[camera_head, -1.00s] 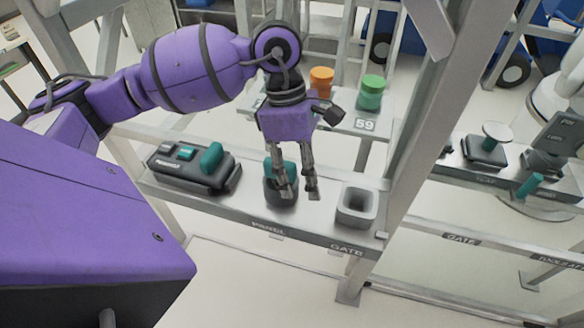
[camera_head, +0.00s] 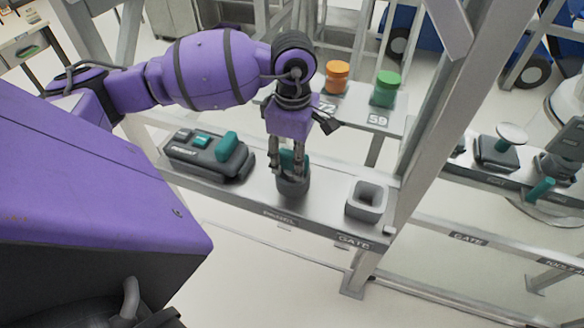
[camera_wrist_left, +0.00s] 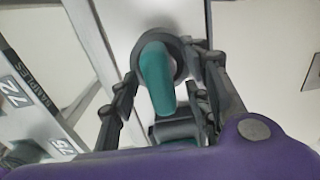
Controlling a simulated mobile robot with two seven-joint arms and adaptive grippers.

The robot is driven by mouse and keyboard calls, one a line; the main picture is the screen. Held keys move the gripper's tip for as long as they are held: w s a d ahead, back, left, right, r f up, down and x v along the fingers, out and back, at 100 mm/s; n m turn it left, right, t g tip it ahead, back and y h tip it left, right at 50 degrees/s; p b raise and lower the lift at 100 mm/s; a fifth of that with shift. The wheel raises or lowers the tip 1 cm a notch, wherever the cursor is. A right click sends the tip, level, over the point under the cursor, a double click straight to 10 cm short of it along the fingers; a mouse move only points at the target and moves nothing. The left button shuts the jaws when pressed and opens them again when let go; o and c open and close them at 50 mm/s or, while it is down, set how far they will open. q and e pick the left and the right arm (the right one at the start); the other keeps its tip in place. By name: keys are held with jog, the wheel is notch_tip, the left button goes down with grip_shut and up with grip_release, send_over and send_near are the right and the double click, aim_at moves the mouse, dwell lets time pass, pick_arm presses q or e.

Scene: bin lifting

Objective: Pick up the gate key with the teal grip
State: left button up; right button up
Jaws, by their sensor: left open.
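A teal grip (camera_head: 288,160) stands upright in a dark round cup (camera_head: 292,185) on the shelf, behind the PANEL label; I take it for the gate key. My left gripper (camera_head: 293,170) points down over it, open, with its fingers around the grip. In the left wrist view, the teal grip (camera_wrist_left: 157,78) rises from the dark ring and lies between the two spread fingers of the left gripper (camera_wrist_left: 168,100). I cannot tell whether a finger touches it. The key's lower part is hidden in the cup. My right gripper is not in view.
A dark device with a teal knob (camera_head: 208,155) sits left of the cup. An empty grey square socket (camera_head: 366,200) stands right, behind the GATE label. A frame post (camera_head: 425,130) rises beyond it. Orange (camera_head: 337,77) and green (camera_head: 385,88) jars stand on the rear shelf.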

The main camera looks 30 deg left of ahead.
pick_arm(q)
jog(key=c, duration=0.7)
grip_shut()
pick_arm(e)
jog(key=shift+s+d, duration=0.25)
pick_arm(q)
jog(key=shift+r, duration=0.15)
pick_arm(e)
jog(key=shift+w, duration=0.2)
